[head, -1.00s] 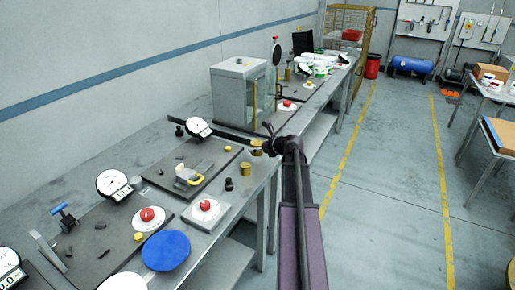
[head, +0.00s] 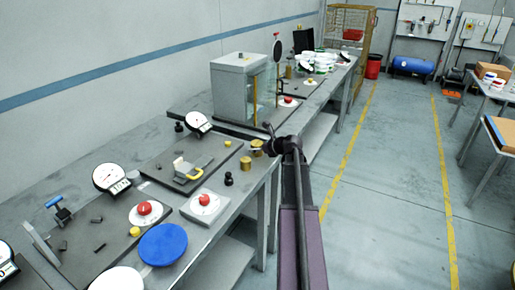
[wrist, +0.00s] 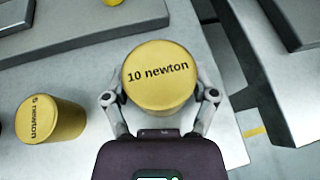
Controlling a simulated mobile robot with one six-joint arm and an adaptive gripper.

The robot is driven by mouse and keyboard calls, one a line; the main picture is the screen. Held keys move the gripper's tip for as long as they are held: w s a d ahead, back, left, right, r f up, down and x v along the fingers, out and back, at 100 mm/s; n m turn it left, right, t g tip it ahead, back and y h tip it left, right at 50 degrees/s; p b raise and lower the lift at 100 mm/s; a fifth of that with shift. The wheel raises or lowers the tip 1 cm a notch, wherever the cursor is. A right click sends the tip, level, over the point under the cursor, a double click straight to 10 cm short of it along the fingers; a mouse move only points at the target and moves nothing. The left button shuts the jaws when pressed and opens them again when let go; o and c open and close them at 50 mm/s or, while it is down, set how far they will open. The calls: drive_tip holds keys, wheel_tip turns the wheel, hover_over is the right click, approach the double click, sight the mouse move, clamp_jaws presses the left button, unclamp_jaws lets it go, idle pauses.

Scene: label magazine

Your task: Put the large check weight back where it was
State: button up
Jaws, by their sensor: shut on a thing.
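The large check weight is a brass cylinder marked "10 newton" (wrist: 160,75). In the wrist view it sits between both fingers of my gripper (wrist: 160,98), which is shut on its sides. In the head view the large weight (head: 256,147) shows just left of my gripper (head: 272,146), near the bench's front edge; the fingers are hard to make out there. I cannot tell whether its base touches the bench. A smaller brass weight marked "5 newton" (wrist: 50,120) stands to its left, apart from it, and also shows in the head view (head: 246,164).
Two small black weights (head: 229,178) stand left of the brass ones. A glass-sided balance case (head: 240,90) stands behind.

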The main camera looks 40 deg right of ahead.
idle(0.3)
drive_tip(key=o, duration=1.2)
drive_tip(key=shift+s+r+p, duration=0.3)
drive_tip(key=shift+s, duration=0.1)
drive_tip(key=p+v, duration=0.4)
drive_tip(key=v, duration=0.7)
drive_tip(key=shift+p, duration=0.35)
drive_tip(key=shift+s+d, duration=0.1)
